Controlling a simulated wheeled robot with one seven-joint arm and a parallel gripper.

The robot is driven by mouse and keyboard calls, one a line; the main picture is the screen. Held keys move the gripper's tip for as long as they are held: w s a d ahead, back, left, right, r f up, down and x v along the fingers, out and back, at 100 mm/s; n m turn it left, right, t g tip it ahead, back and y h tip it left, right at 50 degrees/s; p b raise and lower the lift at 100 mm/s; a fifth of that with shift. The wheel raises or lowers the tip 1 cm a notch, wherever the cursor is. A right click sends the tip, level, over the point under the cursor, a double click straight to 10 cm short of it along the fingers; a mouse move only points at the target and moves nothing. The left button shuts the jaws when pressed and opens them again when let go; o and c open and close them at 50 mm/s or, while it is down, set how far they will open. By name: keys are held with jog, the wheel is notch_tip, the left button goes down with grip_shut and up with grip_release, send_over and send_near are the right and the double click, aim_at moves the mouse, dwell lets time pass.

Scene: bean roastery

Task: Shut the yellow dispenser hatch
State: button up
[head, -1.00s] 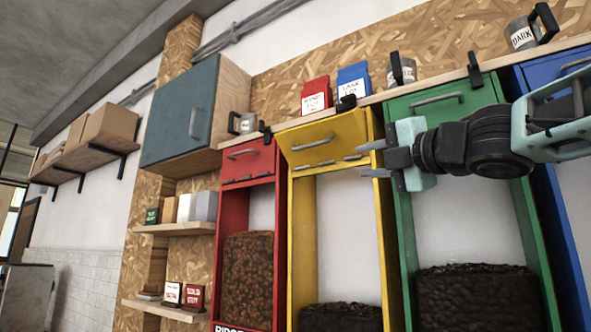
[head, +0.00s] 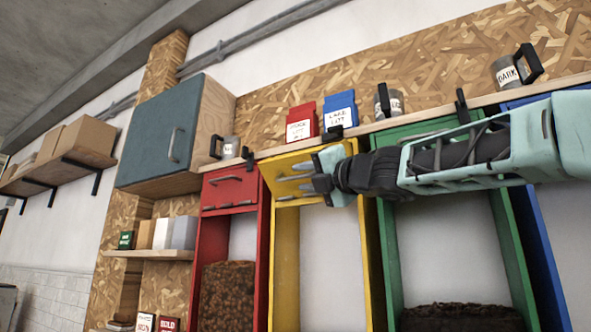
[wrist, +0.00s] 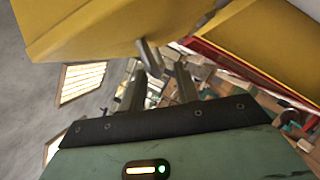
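The yellow dispenser hatch (head: 284,163) is at the top of the yellow dispenser (head: 287,258) in the head view. Its panel stands tilted out from the frame. My gripper (head: 281,188) is in front of it, fingers pointing left, hiding part of the panel. In the wrist view the hatch's underside or face (wrist: 95,25) fills the top left. Its grey handle (wrist: 150,57) shows near the tips, between my two fingers. The fingers are apart; I see no grip on the handle, and contact cannot be told.
A red dispenser (head: 232,190) stands left, a green one (head: 380,245) right, then a blue one (head: 540,240). The shelf above holds a red bag (head: 302,120), a blue bag (head: 340,108) and mugs (head: 508,72). A teal cabinet (head: 160,135) juts out at left.

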aim_at(300, 177)
jog(key=shift+p+x, duration=0.55)
jog(key=shift+x, duration=1.25)
grip_shut()
